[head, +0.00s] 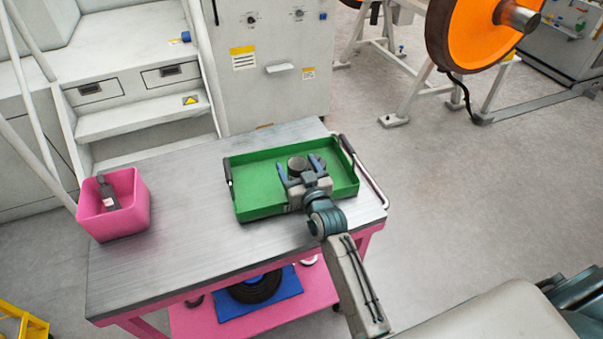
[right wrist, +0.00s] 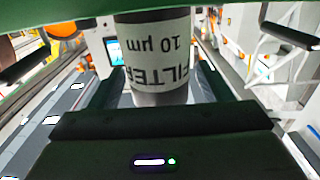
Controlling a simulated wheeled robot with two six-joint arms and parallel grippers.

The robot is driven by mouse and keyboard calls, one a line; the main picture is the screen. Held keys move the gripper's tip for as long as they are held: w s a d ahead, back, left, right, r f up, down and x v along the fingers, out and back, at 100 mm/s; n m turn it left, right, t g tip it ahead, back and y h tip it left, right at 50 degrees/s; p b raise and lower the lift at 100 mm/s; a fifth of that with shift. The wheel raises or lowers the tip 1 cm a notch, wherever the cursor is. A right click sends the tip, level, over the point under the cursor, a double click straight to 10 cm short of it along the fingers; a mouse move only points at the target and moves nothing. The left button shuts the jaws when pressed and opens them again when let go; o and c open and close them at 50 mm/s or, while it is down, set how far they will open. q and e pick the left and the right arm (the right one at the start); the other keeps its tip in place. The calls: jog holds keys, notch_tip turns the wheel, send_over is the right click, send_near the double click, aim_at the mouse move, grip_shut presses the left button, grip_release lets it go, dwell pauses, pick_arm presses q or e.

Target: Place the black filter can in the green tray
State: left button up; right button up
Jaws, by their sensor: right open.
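The green tray (head: 259,207) lies on the metal top of the pink cart, toward its right end. The black filter can (head: 298,164) is inside the tray, seen as a dark round top. In the right wrist view the can (right wrist: 160,62) appears upside down, with a white label reading FILTER 10 µm, its far end against the green tray (right wrist: 60,22). My right gripper (head: 300,165) reaches over the tray's near wall. It is open, with one finger on each side of the can. My left gripper is not in view.
A pink bin (head: 127,221) with a dark item inside stands at the cart's left end. The metal cart top (head: 180,230) between bin and tray is clear. The tray has black handles at its ends. A grey cabinet (head: 270,95) stands behind the cart.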

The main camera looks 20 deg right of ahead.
jog(key=s+b, duration=0.4)
jog(key=s, duration=0.8)
jog(key=shift+d, duration=0.2)
